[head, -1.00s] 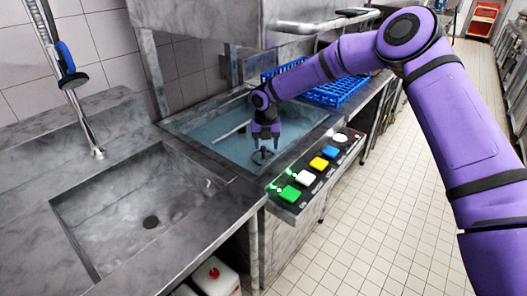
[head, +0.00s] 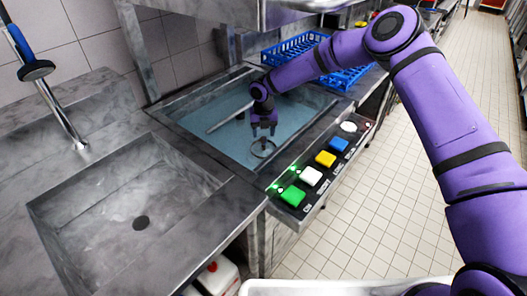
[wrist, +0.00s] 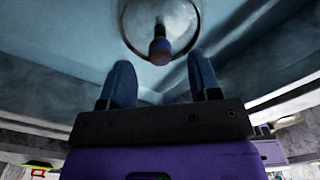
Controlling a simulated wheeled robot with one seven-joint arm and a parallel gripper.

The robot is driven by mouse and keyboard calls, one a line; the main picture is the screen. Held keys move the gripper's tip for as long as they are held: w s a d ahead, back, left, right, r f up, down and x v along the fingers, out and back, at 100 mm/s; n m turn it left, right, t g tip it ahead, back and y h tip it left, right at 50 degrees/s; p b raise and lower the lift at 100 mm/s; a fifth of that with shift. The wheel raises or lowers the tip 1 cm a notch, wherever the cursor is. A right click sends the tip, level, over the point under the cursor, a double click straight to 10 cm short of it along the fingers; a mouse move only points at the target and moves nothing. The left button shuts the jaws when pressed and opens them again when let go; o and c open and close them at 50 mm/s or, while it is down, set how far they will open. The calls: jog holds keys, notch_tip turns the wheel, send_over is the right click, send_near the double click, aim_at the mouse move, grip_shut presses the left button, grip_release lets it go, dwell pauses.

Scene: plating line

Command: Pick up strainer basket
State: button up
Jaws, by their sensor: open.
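The strainer basket (head: 262,149) is a small round piece with a thin pale rim, in the blue-tinted basin (head: 205,128) of the machine. In the wrist view its curved rim (wrist: 124,28) and dark upright knob (wrist: 159,45) show just beyond my fingers, with its top cut off by the frame. My gripper (head: 263,131) points down over the basin, close above the basket. In the wrist view my gripper (wrist: 163,78) has its two fingers spread wide, with nothing between them. The knob lies ahead of the gap, apart from both fingers.
A button panel (head: 320,170) runs along the basin's right edge. Blue racks (head: 298,47) sit behind it. A thin rod (head: 229,118) slants across the basin. Steel housing hangs above the basin.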

aim_at(263, 138)
jog(key=shift+s+f, duration=0.1)
jog(key=shift+f, duration=2.7)
grip_shut()
